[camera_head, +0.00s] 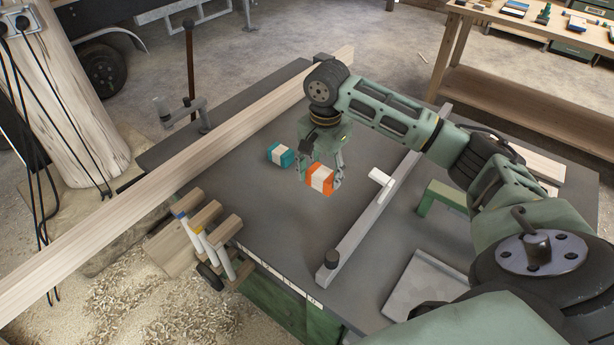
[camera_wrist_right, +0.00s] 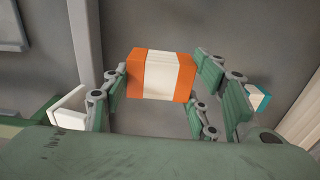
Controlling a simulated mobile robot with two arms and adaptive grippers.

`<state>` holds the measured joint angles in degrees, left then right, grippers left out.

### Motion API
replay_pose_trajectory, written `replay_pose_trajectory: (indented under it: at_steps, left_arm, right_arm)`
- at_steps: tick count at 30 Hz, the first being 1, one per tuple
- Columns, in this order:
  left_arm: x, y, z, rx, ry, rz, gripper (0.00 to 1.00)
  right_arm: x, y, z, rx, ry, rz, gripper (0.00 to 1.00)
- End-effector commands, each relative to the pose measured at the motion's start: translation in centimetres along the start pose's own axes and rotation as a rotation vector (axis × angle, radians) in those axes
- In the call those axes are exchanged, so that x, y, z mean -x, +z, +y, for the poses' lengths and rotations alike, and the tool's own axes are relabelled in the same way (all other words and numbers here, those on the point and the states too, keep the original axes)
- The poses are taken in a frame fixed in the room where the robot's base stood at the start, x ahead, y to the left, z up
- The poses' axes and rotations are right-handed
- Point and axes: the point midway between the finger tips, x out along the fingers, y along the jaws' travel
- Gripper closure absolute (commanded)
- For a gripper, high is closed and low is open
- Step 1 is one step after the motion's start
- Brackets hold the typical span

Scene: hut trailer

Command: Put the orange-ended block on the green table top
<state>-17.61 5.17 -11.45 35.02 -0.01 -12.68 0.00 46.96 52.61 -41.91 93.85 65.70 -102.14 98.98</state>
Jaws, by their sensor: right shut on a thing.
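The orange-ended block (camera_head: 320,179), with a white middle band, is between the fingers of my right gripper (camera_head: 322,170), over the dark grey table top (camera_head: 275,208). In the right wrist view the block (camera_wrist_right: 161,74) shows between the finger pads of my right gripper (camera_wrist_right: 162,88), which is shut on it. I cannot tell how high the block is above the surface. A small green stand with a flat top (camera_head: 447,192) is to the right, beyond the grey rail. My left gripper is not in view.
A teal-ended block (camera_head: 281,155) lies left of the gripper. A long grey rail (camera_head: 372,215) with a white piece (camera_head: 380,177) runs between the gripper and the green stand. A long wooden beam (camera_head: 200,160) crosses the left side. A pale grey plate (camera_head: 428,283) lies at lower right.

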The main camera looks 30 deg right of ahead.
Motion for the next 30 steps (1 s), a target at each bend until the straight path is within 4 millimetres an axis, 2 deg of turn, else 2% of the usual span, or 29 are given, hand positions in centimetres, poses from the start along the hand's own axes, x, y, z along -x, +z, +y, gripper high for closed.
replay_pose_trajectory:
  at_steps: [1,6,12,17,24,30]
  left_arm:
    - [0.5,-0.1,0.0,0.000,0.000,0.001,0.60]
    - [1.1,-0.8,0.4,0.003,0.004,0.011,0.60]
    - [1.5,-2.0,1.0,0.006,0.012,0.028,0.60]
    - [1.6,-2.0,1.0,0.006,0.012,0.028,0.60]
    - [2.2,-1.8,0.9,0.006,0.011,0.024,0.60]
    - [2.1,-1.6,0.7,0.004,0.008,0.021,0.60]
  right_arm:
    - [-0.5,1.1,-1.0,0.005,-0.001,-0.004,0.72]
    - [-2.8,3.8,-3.8,0.006,-0.001,-0.003,0.72]
    - [-4.8,5.9,-6.1,0.004,0.000,-0.001,0.72]
    - [-5.7,6.3,-6.6,0.003,0.000,0.001,0.72]
    - [-8.9,6.4,-6.5,0.005,0.000,0.000,0.72]
    - [-9.4,6.4,-6.6,0.005,-0.002,0.001,0.72]
